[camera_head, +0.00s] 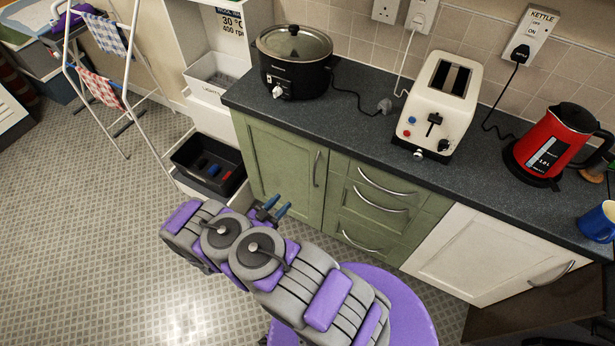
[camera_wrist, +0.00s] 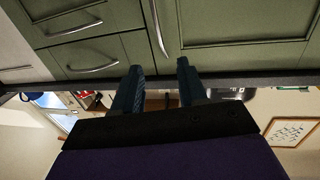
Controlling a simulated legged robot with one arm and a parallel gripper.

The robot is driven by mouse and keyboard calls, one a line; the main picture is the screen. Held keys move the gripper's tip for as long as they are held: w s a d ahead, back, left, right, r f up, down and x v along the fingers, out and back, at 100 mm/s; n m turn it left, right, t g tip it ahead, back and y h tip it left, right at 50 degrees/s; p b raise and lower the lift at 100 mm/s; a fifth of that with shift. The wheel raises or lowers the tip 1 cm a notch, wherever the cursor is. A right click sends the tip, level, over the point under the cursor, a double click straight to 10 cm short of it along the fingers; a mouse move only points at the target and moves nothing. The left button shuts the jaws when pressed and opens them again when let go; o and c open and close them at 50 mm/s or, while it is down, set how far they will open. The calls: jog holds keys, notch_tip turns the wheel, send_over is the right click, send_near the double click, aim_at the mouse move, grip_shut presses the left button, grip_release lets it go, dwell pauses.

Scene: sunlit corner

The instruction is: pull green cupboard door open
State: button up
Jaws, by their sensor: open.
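The green cupboard door (camera_head: 272,165) is shut, under the counter at its left end. Its curved metal handle (camera_head: 317,168) stands upright near the door's right edge. My gripper (camera_head: 275,209) is in front of the door's lower part, left of and below the handle in the head view. In the wrist view, which looks upside down, my gripper (camera_wrist: 158,82) is open with two dark blue fingers apart. The handle (camera_wrist: 158,26) shows beyond the fingertips, roughly in line with the gap. The door (camera_wrist: 245,22) fills the upper right there. Nothing is between the fingers.
Green drawers (camera_head: 375,205) with curved handles adjoin the door on the right, then a white cupboard door (camera_head: 490,255). A slow cooker (camera_head: 294,62), toaster (camera_head: 437,105) and red kettle (camera_head: 556,145) stand on the counter. A black bin (camera_head: 207,163) and drying rack (camera_head: 110,75) stand left.

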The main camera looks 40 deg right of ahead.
jog(key=w+d+b, duration=0.3)
jog(key=d, duration=1.4)
jog(key=shift+w, duration=0.1)
grip_shut()
